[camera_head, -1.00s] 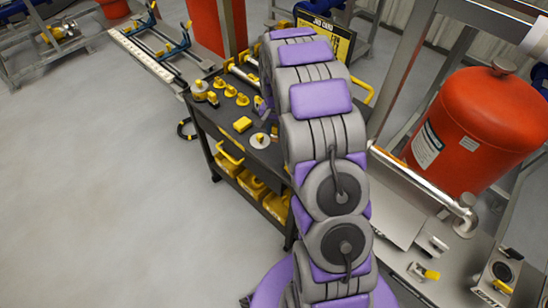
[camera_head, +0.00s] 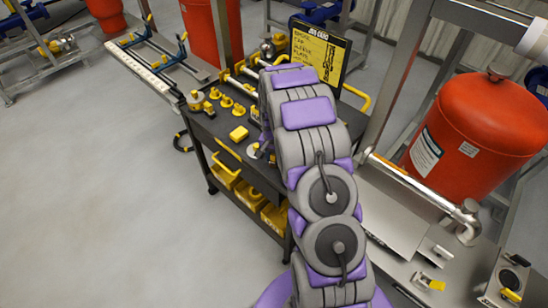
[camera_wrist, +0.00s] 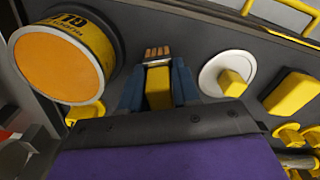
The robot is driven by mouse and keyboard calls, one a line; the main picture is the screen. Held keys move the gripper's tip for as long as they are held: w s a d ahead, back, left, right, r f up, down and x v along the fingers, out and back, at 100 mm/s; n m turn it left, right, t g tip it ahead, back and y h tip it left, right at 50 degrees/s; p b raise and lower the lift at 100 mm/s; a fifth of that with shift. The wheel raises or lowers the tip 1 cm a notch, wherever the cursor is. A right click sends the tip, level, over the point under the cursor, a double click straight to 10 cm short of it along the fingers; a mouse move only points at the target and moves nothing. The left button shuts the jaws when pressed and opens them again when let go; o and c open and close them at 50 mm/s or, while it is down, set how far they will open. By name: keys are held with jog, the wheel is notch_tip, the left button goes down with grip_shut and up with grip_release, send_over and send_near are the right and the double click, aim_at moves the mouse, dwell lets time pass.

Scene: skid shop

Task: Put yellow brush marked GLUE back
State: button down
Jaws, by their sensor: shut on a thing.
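In the wrist view my gripper (camera_wrist: 158,92) has its blue fingers closed on both sides of a small yellow brush (camera_wrist: 158,84). The brush's brown bristles point to the top of the picture. No GLUE marking is readable on the part that shows. A round can (camera_wrist: 98,42) with an orange face and a yellow band reading GLUE, upside down, is close on the left of the gripper. Below them is the dark cart top (camera_wrist: 190,38). In the head view my arm hides the gripper and the brush.
A white disc with a yellow knob (camera_wrist: 212,72) and a yellow block (camera_wrist: 293,95) lie right of the gripper. The head view shows the cart (camera_head: 207,128) with several yellow parts, a yellow-and-black card (camera_head: 318,55), and a steel bench (camera_head: 400,212) with a red tank (camera_head: 475,120).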

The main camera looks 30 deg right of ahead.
jog(key=shift+a, duration=0.15)
jog(key=c, duration=0.8)
grip_release()
jog(key=shift+r, duration=0.3)
jog(key=r+p, duration=0.1)
jog(key=r, duration=0.5)
jog(key=r+p, duration=0.1)
jog(key=r, duration=0.5)
jog(key=shift+s+a, duration=0.2)
jog(key=s+a+r+n, duration=0.2)
jog(key=s+a+r, duration=0.25)
jog(key=s, duration=0.35)
jog(key=s+a+r+n+g, duration=0.1)
jog(key=s+a+r+n, duration=0.1)
jog(key=s+a+r, duration=0.35)
jog(key=s+a+r+n, duration=0.25)
jog(key=s+r, duration=0.35)
jog(key=s, duration=0.4)
jog(key=s+a+n, duration=0.1)
jog(key=s, duration=0.4)
jog(key=s+a+n, duration=0.1)
jog(key=s, duration=0.4)
jog(key=s+a+r+n+g, duration=0.1)
jog(key=s, duration=0.4)
jog(key=shift+s, duration=0.35)
